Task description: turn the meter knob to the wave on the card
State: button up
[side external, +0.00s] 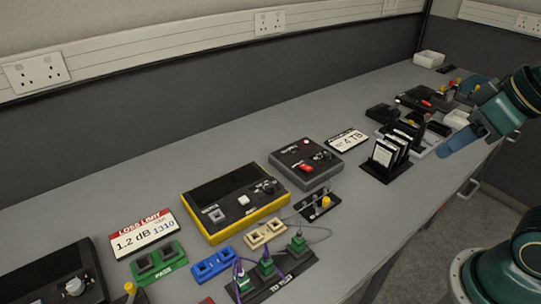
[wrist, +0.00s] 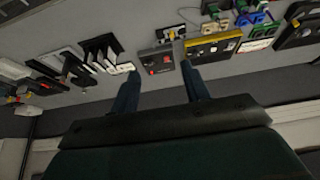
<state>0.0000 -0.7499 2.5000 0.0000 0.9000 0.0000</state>
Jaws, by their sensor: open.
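A black meter with a yellow rim (side external: 228,204) lies mid-bench in the side view. It has a dark screen, a pale button and a dark round knob (side external: 265,187) at its right; the knob's pointer is too small to read. The meter (wrist: 212,47) also shows at the upper right in the wrist view. A white card with a red band (side external: 144,233) left of the meter reads "LOSS LIMIT 1.2 dB 1310". My gripper (side external: 455,145) is at the right, high and well away from the meter. In the wrist view its two fingers (wrist: 158,88) are apart with nothing between them.
A grey box with red buttons (side external: 306,162) and a "4 TB" card (side external: 347,141) lie beyond the meter. A black rack of cards (side external: 386,160) stands nearer my gripper. Green (side external: 158,262), blue (side external: 213,264) and beige (side external: 265,233) blocks and cabled plugs crowd the meter's front.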

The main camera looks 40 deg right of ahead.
dwell(0.5)
jog(key=n+g, duration=0.6)
jog(key=n, duration=0.8)
send_over(269, 185)
notch_tip(269, 185, down, 13)
jog(key=shift+d+r, duration=0.1)
notch_tip(269, 185, down, 14)
jog(key=shift+r, duration=0.1)
